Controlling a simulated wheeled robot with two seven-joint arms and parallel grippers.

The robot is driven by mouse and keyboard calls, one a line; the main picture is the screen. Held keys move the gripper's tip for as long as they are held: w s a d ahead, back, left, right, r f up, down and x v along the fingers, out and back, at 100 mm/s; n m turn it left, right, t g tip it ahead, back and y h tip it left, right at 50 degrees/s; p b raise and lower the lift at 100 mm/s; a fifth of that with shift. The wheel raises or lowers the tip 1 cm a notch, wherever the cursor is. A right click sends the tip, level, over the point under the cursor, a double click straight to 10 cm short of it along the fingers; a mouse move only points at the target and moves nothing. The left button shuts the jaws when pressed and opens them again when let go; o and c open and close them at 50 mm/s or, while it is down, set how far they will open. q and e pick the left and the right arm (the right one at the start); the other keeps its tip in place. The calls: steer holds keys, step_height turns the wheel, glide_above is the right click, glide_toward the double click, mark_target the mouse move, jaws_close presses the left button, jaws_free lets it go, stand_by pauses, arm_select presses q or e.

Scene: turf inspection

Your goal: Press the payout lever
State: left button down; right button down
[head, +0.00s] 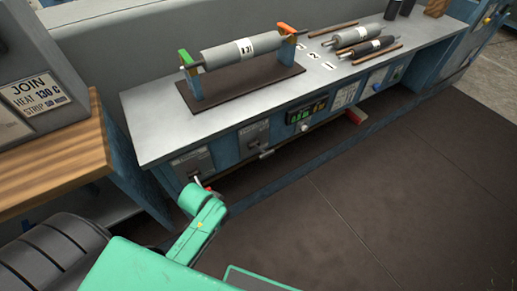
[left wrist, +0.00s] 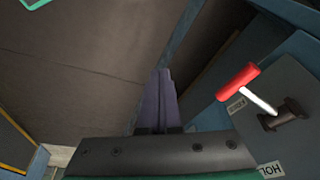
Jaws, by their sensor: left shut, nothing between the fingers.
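A lever with a red handle, a white shaft and a dark mount shows in the left wrist view (left wrist: 237,82), on a grey panel. I cannot read a label naming it as the payout lever; one partly cut label starts "HOL". In the head view, a bit of red (head: 207,187) shows at the left front panel, beside my green left arm, which hides part of it. My left gripper (left wrist: 160,75) is shut and empty, its fingers apart from the red handle, to its left in the wrist view. Its fingers are hidden in the head view. My right gripper is not in view.
The steel bench (head: 160,133) carries a roller (head: 240,52) on a stand and loose rollers (head: 365,46). Its front has another lever (head: 265,153), a display (head: 306,113) and a red part (head: 355,116). A wooden table (head: 60,160) stands left. The floor (head: 400,190) is clear.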

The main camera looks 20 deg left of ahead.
arm_select(q)
steer(key=w+d+r+m+t+h, duration=0.2)
steer(key=w+d+r+m+h, duration=0.3)
steer(key=w+r, duration=0.6)
steer(key=w+a+r, duration=0.2)
steer(key=r, duration=0.3)
steer(key=w+a+r+h, duration=0.1)
steer(key=w+a+r, duration=0.1)
steer(key=r, duration=0.3)
steer(key=shift+w+r+t+h, duration=0.3)
steer(key=shift+w+r, duration=0.05)
steer(key=shift+w, duration=0.4)
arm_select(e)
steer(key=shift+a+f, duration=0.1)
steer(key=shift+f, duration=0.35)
arm_select(q)
steer(key=shift+f, duration=0.1)
glide_above(260, 149)
steer(key=s, duration=0.3)
step_height(260, 149, down, 6)
steer(key=f, duration=0.2)
steer(key=d+f, duration=0.1)
steer(key=f, duration=0.1)
steer(key=shift+s+d, duration=0.15)
steer(key=shift+d, duration=0.05)
steer(key=shift+f, duration=0.4)
